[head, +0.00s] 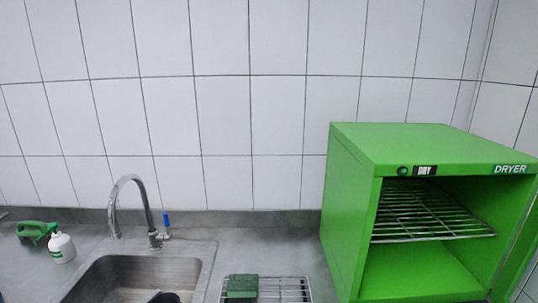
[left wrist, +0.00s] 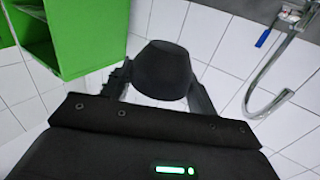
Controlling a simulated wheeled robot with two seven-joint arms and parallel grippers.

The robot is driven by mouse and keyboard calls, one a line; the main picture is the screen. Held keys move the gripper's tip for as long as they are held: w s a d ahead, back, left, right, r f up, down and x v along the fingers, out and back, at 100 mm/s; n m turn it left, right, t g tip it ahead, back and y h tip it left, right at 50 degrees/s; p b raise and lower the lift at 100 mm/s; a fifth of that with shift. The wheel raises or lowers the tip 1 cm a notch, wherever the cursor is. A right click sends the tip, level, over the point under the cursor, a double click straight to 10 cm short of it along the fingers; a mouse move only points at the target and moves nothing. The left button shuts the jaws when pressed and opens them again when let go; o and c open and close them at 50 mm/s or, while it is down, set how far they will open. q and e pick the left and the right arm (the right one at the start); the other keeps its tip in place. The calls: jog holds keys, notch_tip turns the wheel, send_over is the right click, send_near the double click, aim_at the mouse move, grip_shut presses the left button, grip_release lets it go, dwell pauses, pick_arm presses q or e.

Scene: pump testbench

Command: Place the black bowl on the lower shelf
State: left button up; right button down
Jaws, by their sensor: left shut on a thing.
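The black bowl (left wrist: 162,66) is in the left wrist view, between the two fingers of my left gripper (left wrist: 160,88), which is shut on it. The green dryer (head: 345,210) stands at the right of the head view with its front open. Its lower shelf (head: 420,272) is the bare green floor below a wire rack (head: 430,222). The dryer also shows at the upper left of the left wrist view (left wrist: 75,35), apart from the bowl. A small dark shape (head: 165,298) at the bottom edge of the head view is too cut off to identify. My right gripper is not in view.
A steel sink (head: 125,275) with a tall faucet (head: 120,190) is left of the dryer. A green sponge (head: 242,287) sits on a small wire rack (head: 285,290) between them. Tiled wall stands behind.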

pick_arm(q)
jog(key=f, duration=0.1)
jog(key=s+f, duration=0.1)
jog(key=d+f+b, duration=0.1)
jog(key=shift+s+d+h, duration=0.1)
jog(key=shift+s+h, duration=0.15)
jog(key=shift+h, duration=0.05)
jog(key=shift+f, duration=0.15)
